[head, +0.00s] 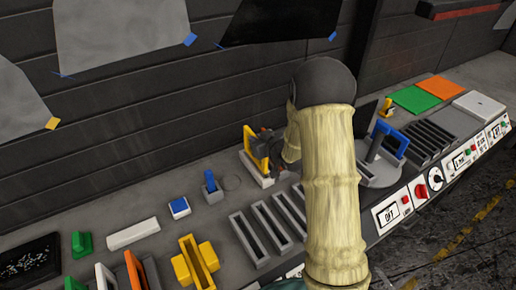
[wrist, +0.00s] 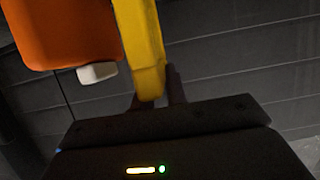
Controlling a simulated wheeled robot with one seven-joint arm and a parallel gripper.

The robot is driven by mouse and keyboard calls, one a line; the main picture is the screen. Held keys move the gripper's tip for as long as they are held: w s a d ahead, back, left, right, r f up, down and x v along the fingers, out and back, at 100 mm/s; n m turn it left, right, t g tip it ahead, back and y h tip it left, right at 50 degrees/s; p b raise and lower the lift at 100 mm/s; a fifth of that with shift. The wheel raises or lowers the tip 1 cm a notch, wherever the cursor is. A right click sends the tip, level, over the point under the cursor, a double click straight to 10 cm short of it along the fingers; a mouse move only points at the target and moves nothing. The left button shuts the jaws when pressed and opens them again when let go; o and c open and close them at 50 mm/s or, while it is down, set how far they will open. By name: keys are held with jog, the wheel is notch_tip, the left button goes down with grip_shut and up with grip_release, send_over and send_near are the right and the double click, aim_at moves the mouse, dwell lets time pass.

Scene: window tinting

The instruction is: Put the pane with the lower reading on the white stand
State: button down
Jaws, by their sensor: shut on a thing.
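A yellow-framed pane (head: 257,152) stands upright near the middle of the bench in the head view. My gripper (head: 269,142) is at its right edge, partly hidden by my arm. In the wrist view my gripper (wrist: 158,100) is shut on the yellow frame (wrist: 142,45). A white base (head: 258,176) is directly under the pane; I cannot tell whether they touch. A blue-framed pane (head: 389,138) stands on a round grey plate (head: 378,176) to the right of my arm. Small panel displays (head: 391,214) line the bench front; one seems to say OFF, and no pane reading is legible.
Grey slotted racks (head: 250,240) stand in front, with more slots (head: 432,138) at right. A yellow holder (head: 194,262), a white block (head: 133,233) and a blue-topped button (head: 179,207) are at left. Green (head: 414,99) and orange (head: 440,87) squares lie at far right. An orange thing (wrist: 60,35) is close in the wrist view.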

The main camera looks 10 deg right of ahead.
jog(key=shift+f, duration=0.1)
jog(key=shift+f+p, duration=0.4)
jog(key=shift+f, duration=1.55)
jog(key=shift+f, duration=0.2)
jog(key=c, duration=1.4)
grip_release()
jog(key=shift+r, duration=0.2)
jog(key=b+v, duration=0.2)
jog(key=v, duration=1)
jog(key=shift+b, duration=0.35)
